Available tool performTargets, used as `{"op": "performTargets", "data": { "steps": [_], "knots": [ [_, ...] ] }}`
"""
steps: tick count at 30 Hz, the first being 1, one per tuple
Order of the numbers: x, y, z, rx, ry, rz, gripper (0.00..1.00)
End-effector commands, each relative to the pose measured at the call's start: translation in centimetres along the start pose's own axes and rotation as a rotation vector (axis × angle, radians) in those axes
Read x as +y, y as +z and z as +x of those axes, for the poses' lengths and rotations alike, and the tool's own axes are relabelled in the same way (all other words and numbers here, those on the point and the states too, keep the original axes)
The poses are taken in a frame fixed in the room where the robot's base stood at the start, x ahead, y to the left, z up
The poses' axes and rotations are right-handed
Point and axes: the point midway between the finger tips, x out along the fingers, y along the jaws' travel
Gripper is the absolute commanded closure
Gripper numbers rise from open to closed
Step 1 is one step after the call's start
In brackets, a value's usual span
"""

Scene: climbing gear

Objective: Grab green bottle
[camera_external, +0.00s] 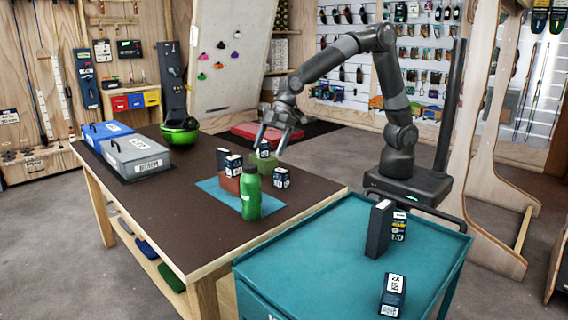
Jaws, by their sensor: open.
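The green bottle (250,196) stands upright on the brown-topped table (130,208), near its front right side, at the edge of a blue mat (210,187). Nothing shows between the fingers.
Small dark boxes (282,178) and a red block (230,184) stand close around the bottle. A green block (262,163) lies below my gripper. A teal cart (330,245) holds more boxes.

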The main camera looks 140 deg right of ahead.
Motion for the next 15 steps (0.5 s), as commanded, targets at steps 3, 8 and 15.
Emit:
{"op": "performTargets", "data": {
  "steps": [3,8,15],
  "knots": [
    [1.6,-0.4,1.7,0.004,-0.002,0.01,0.14],
    [2.2,-0.6,3.2,0.007,-0.003,0.01,0.14],
    [2.1,-0.6,6.8,0.006,-0.003,0.01,0.14]
  ]
}}
